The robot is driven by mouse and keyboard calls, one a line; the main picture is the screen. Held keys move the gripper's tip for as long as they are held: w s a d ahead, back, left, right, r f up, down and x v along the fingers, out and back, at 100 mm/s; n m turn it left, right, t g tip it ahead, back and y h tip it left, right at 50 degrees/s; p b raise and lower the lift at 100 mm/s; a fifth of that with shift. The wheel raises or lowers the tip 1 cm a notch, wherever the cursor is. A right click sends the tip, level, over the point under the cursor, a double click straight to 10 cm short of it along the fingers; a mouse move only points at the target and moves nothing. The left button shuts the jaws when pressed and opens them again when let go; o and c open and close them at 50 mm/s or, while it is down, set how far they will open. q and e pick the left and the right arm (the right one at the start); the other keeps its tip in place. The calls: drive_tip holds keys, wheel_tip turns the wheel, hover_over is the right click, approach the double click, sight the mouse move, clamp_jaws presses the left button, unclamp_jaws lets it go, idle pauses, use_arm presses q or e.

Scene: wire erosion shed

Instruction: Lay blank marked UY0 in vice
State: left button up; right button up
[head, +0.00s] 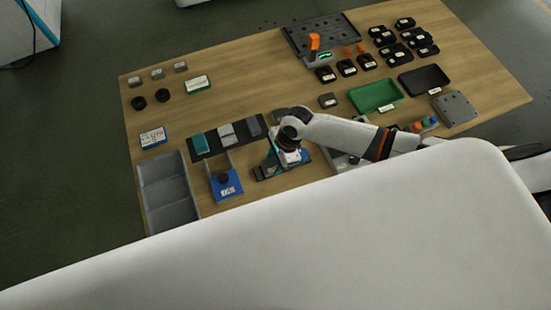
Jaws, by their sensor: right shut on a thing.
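My right gripper (289,156) reaches in from the right over the front middle of the table. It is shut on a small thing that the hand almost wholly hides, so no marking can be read. A dark and teal device, which looks like the vice (265,171), stands directly under and beside the hand, partly covered by it. I cannot tell whether the held thing touches it. Small grey blocks (158,74) stand at the back left, and their markings are too small to read. My left gripper is not in view.
A black mat with blocks (240,141), a blue box (226,184) and a grey divided tray (168,190) lie left of the hand. A green tray (376,96), black tray (423,79) and several black holders lie right.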

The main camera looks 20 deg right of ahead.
drive_tip(key=shift+f, duration=0.35)
idle(0.3)
drive_tip(key=o, duration=1.8)
drive_tip(key=shift+c, duration=0.2)
wheel_tip(320, 180, up, 7)
drive_tip(key=p, duration=0.8)
drive_tip(key=shift+s+f, duration=0.1)
